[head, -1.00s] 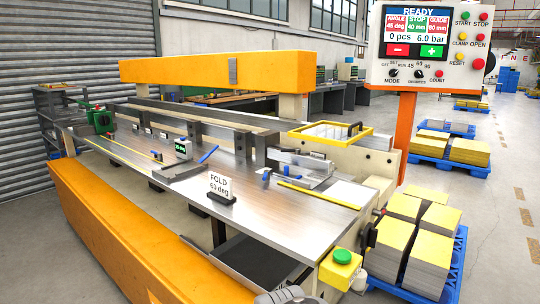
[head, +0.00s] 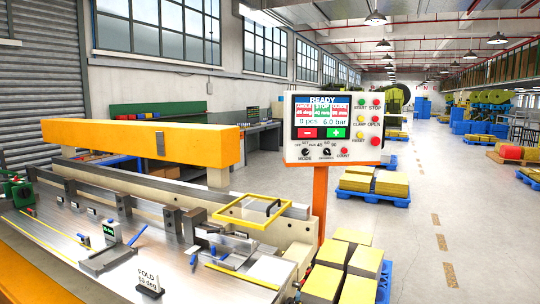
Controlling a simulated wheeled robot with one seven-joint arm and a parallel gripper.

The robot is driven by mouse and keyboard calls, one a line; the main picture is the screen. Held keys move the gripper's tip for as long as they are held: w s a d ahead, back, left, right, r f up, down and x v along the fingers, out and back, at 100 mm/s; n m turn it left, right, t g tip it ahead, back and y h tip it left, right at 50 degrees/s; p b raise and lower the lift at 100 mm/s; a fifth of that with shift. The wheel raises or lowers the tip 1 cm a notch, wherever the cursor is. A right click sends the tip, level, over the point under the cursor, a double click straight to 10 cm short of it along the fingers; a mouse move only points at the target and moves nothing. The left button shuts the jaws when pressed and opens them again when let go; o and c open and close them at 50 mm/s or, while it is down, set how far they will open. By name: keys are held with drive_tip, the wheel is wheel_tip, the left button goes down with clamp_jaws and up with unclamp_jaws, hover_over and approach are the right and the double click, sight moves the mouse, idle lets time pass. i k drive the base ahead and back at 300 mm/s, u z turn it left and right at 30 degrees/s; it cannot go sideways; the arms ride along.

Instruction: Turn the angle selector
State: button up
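The control panel (head: 333,128) is a white box on an orange post, right of centre in the head view. The angle selector (head: 326,153) is a small black knob low on the panel, marked for degrees with 45, 60 and 90 around it. Its pointer is too small to read. The screen (head: 322,117) says READY over a red angle box, a green stop box and a red guide box. A card (head: 150,277) on the machine bed reads FOLD 60 deg. My gripper is not in view.
The black mode knob (head: 306,153) sits left of the selector, and the red count button (head: 344,152) sits right. Start, stop and other buttons fill the panel's right side. Sheet stacks on a blue pallet (head: 383,283) stand below right. The aisle beyond is clear.

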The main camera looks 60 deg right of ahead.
sight(326, 151)
drive_tip(key=u, duration=2.35)
drive_tip(key=k, duration=2.4)
drive_tip(key=z, duration=1.65)
